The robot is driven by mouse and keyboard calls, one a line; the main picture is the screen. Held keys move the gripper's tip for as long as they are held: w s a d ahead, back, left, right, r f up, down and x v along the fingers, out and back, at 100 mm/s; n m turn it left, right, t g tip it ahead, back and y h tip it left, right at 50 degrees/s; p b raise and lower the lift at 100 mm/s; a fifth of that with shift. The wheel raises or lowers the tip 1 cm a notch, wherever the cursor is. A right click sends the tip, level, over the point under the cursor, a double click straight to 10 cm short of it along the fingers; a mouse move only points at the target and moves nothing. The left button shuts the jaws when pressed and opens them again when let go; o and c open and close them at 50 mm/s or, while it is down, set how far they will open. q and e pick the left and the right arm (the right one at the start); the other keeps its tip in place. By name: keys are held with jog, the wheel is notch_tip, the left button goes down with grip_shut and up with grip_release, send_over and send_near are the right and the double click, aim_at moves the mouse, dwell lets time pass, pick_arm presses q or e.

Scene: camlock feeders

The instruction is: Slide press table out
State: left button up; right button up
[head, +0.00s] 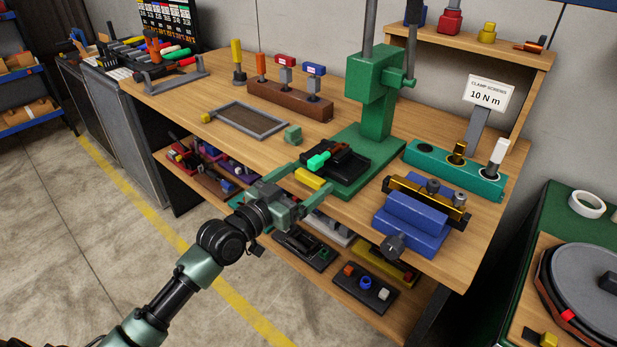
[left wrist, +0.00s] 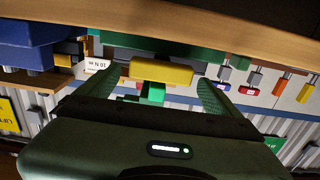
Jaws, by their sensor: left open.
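The green arbor press (head: 373,95) stands on the wooden workbench. In the left wrist view the bar lies between the fingers (left wrist: 157,82), with gaps at both ends. My right gripper is not in view.
A blue clamp fixture (head: 412,222) and a teal block (head: 455,172) stand to the right of the press. The lower shelf (head: 335,285) holds several parts. The floor in front is clear.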

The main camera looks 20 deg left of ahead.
pick_arm(q)
jog(key=v, duration=0.6)
jog(key=shift+b, duration=0.3)
jog(key=a+f+n+g+y, duration=0.1)
jog(key=a+f+g+y, duration=0.15)
jog(key=f, duration=0.85)
jog(key=a+f+n+g+y, duration=0.1)
jog(key=a+f+n+y, duration=0.15)
jog(key=f, duration=0.85)
jog(key=s+a+f+g, duration=0.1)
jog(key=s+f+g, duration=0.1)
jog(key=s+f, duration=0.45)
jog(key=s+a+f+g, duration=0.1)
jog(key=s+f+g, duration=0.15)
jog(key=f, duration=0.75)
jog(key=s+d+f+g+y+p, duration=0.1)
jog(key=s+d+f+g, duration=0.25)
jog(key=s+f, duration=1.45)
jog(key=s+d+f+m+g, duration=0.1)
jog(key=s+d+f+g, duration=0.1)
jog(key=s, duration=0.8)
jog(key=s+d+f+m+g, duration=0.1)
jog(key=s+d+f+g, duration=0.1)
jog(key=s, duration=0.8)
jog(key=shift+s+d+f+p, duration=0.2)
jog(key=shift+d+f+p, duration=0.15)
jog(key=shift+f, duration=0.3)
